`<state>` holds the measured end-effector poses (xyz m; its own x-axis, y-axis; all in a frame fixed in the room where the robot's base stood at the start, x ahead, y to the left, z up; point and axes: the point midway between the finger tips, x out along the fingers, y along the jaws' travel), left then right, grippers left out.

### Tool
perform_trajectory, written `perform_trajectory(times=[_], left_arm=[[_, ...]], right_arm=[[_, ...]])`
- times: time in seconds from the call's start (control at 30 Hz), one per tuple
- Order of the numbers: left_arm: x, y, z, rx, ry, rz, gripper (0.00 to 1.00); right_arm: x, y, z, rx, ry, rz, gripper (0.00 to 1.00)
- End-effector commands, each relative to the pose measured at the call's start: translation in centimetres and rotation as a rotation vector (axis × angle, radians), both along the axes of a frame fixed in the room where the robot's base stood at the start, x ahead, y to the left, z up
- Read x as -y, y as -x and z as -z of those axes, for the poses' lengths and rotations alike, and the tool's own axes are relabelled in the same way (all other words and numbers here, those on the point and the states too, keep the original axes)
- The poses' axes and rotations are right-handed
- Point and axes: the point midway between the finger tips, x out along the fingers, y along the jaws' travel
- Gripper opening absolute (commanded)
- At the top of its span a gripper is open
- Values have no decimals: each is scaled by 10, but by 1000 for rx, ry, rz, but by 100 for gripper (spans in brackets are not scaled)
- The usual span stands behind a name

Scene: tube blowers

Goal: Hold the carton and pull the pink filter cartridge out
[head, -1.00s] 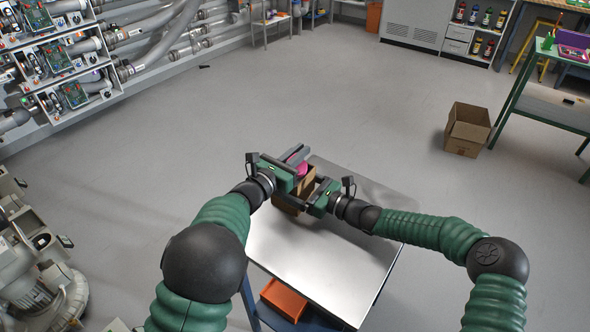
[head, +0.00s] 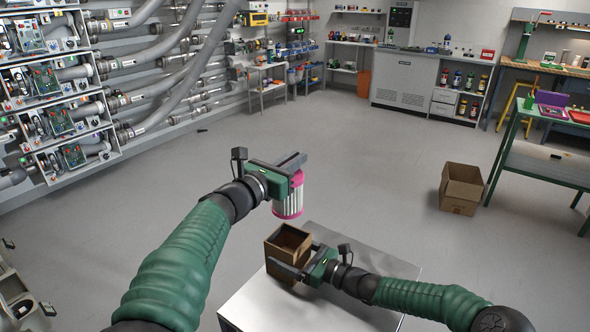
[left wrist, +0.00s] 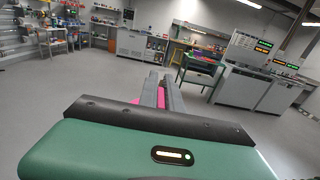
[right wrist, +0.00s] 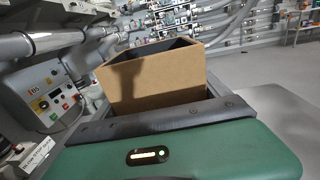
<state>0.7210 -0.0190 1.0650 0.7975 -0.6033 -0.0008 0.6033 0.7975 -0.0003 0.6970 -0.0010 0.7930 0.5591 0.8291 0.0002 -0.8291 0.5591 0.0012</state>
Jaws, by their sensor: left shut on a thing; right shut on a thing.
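The pink filter cartridge (head: 289,197), a white pleated cylinder with pink ends, hangs upright in the air in the head view. My left gripper (head: 292,165) is shut on its top end. The open brown carton (head: 288,243) stands on the metal table (head: 250,298), below the cartridge and apart from it. My right gripper (head: 295,265) is shut on the carton near the table's far edge. The carton (right wrist: 155,80) fills the middle of the right wrist view, its top open and dark inside. In the left wrist view only a little pink (left wrist: 150,97) shows by the fingers.
Another open cardboard box (head: 462,188) stands on the floor at the right. A green-framed bench (head: 545,165) is at the far right. Racks with pipes (head: 60,110) line the left wall.

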Motion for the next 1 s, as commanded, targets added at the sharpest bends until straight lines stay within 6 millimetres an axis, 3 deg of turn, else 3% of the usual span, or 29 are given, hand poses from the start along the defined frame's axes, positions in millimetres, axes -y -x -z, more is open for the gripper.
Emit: perform_trajectory(times=[0.07, 0.1, 0.2, 0.53, 0.8, 1.0], left_arm=[[0, 0, 0, 1, 1, 0, 0], [0, 0, 0, 1, 1, 0, 0], [0, 0, 0, 1, 1, 0, 0], [0, 0, 0, 1, 1, 0, 0], [0, 0, 0, 1, 1, 0, 0], [0, 0, 0, 1, 1, 0, 0]], right_arm=[[0, 0, 0, -1, 1, 0, 33], [0, 0, 0, -1, 1, 0, 89], [0, 0, 0, -1, 1, 0, 100], [10, 5, 0, -1, 0, 2, 100], [65, 42, 1, -2, 1, 4, 100], [95, 62, 2, -2, 0, 2, 100]])
